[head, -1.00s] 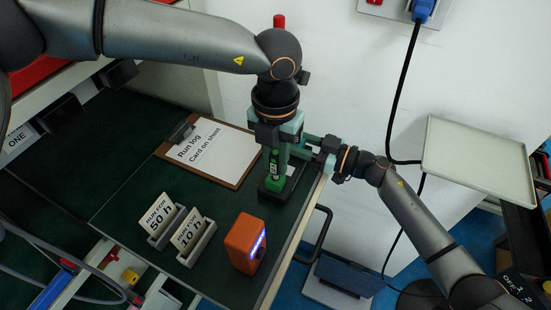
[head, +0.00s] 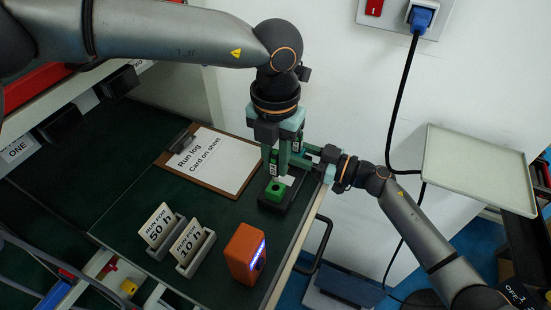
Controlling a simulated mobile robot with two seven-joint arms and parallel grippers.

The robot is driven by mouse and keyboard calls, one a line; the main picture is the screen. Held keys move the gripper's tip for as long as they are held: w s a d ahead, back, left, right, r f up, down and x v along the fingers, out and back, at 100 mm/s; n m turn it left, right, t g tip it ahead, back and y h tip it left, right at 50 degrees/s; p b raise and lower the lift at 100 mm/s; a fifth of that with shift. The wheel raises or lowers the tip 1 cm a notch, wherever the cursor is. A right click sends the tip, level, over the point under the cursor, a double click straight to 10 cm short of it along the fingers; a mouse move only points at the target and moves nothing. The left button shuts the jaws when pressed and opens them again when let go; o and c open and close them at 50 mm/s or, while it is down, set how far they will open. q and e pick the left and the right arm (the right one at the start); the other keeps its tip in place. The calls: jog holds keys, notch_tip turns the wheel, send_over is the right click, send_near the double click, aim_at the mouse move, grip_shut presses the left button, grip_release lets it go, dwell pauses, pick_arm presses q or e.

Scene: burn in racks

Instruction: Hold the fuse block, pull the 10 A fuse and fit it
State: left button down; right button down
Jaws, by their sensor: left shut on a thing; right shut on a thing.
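The green fuse block (head: 274,191) stands on a dark base near the table's right edge. A dark opening shows on its top. My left gripper (head: 282,166) points down from above, its fingers shut just over the block. A small white piece (head: 288,180), apparently the fuse, shows below those fingers; its rating is too small to read. My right gripper (head: 312,164) reaches in from the right, beside the block, and is shut. Its fingertips and their contact with the block are largely hidden behind the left gripper.
A clipboard (head: 243,143) with a run log lies behind. Two card holders, marked 50 h (head: 160,249) and 10 h (head: 196,262), and an orange box with a lit display (head: 239,254) stand in front. A pale tray (head: 476,170) is at the right.

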jog(key=shift+c, duration=2)
grip_release()
jog(key=v, duration=1.2)
